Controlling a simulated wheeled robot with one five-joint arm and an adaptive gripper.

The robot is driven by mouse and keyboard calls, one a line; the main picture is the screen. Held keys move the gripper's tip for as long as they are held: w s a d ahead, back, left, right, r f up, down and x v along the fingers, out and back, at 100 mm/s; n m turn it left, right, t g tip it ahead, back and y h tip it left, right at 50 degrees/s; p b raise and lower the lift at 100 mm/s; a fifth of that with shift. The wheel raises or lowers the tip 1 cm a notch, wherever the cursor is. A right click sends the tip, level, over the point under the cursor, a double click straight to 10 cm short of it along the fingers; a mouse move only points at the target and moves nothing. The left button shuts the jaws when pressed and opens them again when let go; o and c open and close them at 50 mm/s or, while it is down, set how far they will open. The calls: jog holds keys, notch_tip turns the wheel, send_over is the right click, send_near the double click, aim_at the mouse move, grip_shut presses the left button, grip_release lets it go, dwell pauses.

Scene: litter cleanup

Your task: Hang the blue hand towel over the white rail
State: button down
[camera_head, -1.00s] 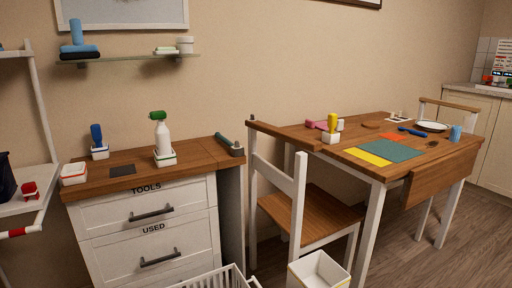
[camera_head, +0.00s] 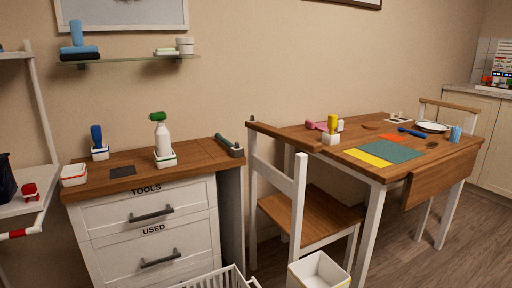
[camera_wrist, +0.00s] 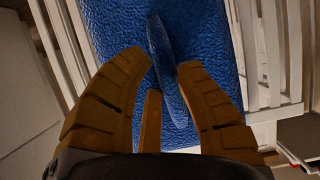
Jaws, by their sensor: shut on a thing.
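The blue hand towel (camera_wrist: 205,35) fills the upper middle of the wrist view, with a rough, textured surface. My gripper (camera_wrist: 165,75) has its two brown, ridged fingers on either side of a raised fold of it and is shut on that fold. The towel's far end runs out of the picture at the top. White slats (camera_wrist: 272,55) show on both sides of the towel, close behind or beside it; I cannot tell whether one is the white rail or whether the towel touches them. My gripper and the towel are not in the head view.
A white slatted basket (camera_head: 222,279) stands on the floor before the drawer cabinet (camera_head: 150,220). An open white bin (camera_head: 318,272) is to its right, by the chair (camera_head: 305,215) and the wooden table (camera_head: 440,160). A white shelf unit (camera_head: 45,120) stands at the left.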

notch_tip(320, 180, up, 7)
jog(key=p, duration=0.5)
jog(key=shift+f, duration=0.2)
dwell(0.6)
jog(key=shift+p, duration=0.3)
jog(key=s+d+p, duration=0.4)
jog(key=s, duration=0.4)
jog(key=shift+s+d, duration=0.25)
jog(key=shift+d, duration=0.1)
dwell(0.6)
dwell(0.6)
